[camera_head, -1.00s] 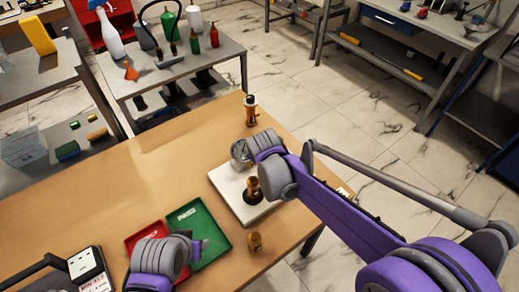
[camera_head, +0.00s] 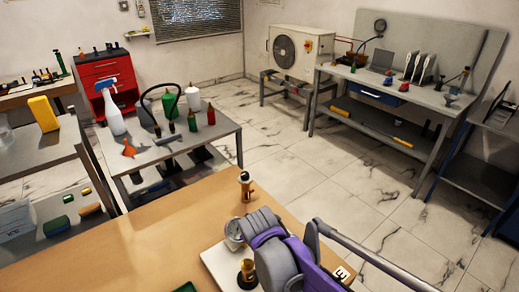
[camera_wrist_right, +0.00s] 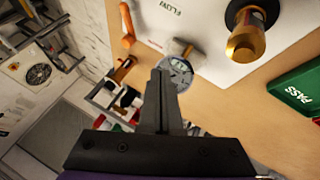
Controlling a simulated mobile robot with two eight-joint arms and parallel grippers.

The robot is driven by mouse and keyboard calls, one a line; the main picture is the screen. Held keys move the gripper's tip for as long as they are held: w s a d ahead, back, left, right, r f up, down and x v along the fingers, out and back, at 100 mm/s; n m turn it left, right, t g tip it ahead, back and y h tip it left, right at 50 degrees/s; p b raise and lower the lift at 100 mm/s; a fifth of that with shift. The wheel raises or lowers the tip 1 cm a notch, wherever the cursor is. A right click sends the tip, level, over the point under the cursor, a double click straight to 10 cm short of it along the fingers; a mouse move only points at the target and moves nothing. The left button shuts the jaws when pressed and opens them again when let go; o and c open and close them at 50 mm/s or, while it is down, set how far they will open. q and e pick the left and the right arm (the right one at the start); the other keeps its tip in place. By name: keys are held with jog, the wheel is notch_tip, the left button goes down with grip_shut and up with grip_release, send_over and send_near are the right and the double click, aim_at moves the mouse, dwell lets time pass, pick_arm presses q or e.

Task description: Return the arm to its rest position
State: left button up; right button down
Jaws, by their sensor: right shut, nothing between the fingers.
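My right arm's purple and grey wrist (camera_head: 275,255) is over the white rig plate (camera_head: 215,262) on the wooden table. A round gauge (camera_head: 235,235) with a pale dial shows just left of the wrist. In the right wrist view, my right gripper (camera_wrist_right: 160,78) is shut and empty, its fingertips close beside the gauge (camera_wrist_right: 178,72). I cannot tell whether they touch it. A black and brass fitting (camera_wrist_right: 245,40) stands on the plate; it also shows in the head view (camera_head: 247,270). My left gripper is out of view.
Another brass and black fitting (camera_head: 245,187) stands on the table (camera_head: 130,235) beyond the plate. A green PASS tray (camera_wrist_right: 300,90) lies near the rig. A grey bench (camera_head: 190,150) with bottles is behind the table. Open tiled floor (camera_head: 345,185) lies to the right.

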jog(key=s+d+r+m+p, duration=0.3)
jog(key=s+d+m, duration=0.2)
jog(key=s+d, duration=0.65)
jog(key=s+d+f+m+g+h+p, duration=0.1)
jog(key=s+d+f+m+p, duration=0.1)
jog(key=s+d+m, duration=0.4)
jog(key=s+d+f, duration=0.1)
jog(key=s+d, duration=0.2)
jog(key=s, duration=0.3)
jog(key=shift+s+d+g, duration=0.2)
jog(key=shift+s+g, duration=0.1)
jog(key=shift+s, duration=0.1)
